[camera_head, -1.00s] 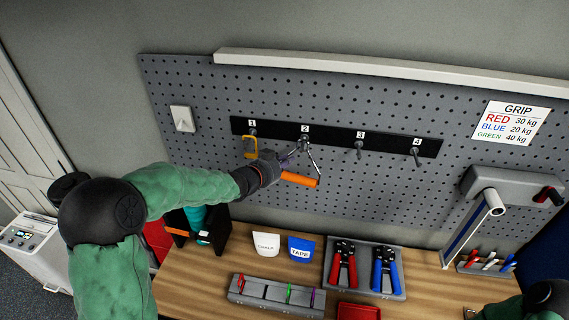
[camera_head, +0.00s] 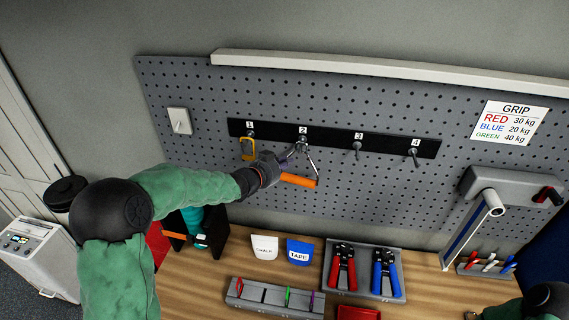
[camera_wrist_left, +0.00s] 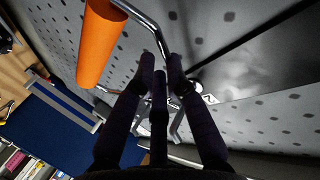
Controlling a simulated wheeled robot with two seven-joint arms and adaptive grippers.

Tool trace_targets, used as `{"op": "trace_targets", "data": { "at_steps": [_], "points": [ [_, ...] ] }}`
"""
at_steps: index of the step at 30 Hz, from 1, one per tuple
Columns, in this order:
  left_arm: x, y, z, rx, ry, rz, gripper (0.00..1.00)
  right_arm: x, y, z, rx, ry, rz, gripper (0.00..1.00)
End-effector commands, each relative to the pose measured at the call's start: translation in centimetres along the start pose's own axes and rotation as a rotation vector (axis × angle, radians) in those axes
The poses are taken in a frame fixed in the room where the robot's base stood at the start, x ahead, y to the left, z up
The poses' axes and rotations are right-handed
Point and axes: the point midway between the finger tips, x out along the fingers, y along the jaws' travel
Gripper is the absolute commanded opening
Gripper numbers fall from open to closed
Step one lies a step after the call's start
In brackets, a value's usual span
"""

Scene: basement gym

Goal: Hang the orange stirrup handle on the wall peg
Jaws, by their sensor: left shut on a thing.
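The orange stirrup handle (camera_head: 298,180) has an orange grip and a bent metal frame. It is up at the pegboard, its frame top at peg 2 (camera_head: 303,139). I cannot tell whether the frame rests on the peg. My left gripper (camera_head: 290,157) reaches in from the left and is shut on the metal frame. In the left wrist view the orange grip of the stirrup handle (camera_wrist_left: 98,45) is at upper left, and the fingertips of my left gripper (camera_wrist_left: 162,65) close at the frame's bar.
A yellow handle (camera_head: 248,150) hangs on peg 1, just left of my gripper. Peg 3 (camera_head: 357,147) and peg 4 (camera_head: 414,152) are bare. Below, the wooden bench (camera_head: 430,287) carries chalk and tape holders and a tray (camera_head: 333,248) of red and blue hand grips.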

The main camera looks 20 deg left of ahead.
Motion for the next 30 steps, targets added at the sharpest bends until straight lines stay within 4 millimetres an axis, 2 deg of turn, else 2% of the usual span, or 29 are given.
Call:
{"op": "trace_targets", "data": {
  "at_steps": [8,9,11,12,23,26,30],
  "points": [
    [0.0,0.0,0.0,0.0,0.001,-0.001,0.0,0.0,0.0,0.0,0.0,0.0,0.0,0.4],
    [0.0,0.0,0.0,0.0,0.001,-0.001,0.19,0.0,0.0,0.0,0.0,0.0,0.0,0.4],
    [0.0,0.0,0.0,0.0,0.0,0.0,0.36,0.0,0.0,0.0,0.0,0.0,0.0,0.4],
    [0.0,0.0,0.0,0.0,0.0,0.0,0.41,0.0,0.0,0.0,0.0,0.0,0.0,0.4],
    [-0.2,0.1,0.1,0.0,-0.003,0.001,0.41,0.0,0.0,0.0,0.0,0.0,0.0,0.4],
    [-1.0,0.0,0.1,0.001,-0.002,0.0,0.41,0.0,0.0,0.0,0.0,0.0,0.0,0.4],
    [-3.2,-0.1,0.0,0.0,-0.002,-0.002,0.41,0.0,0.0,0.0,0.0,0.0,0.0,0.4]
  ]
}}
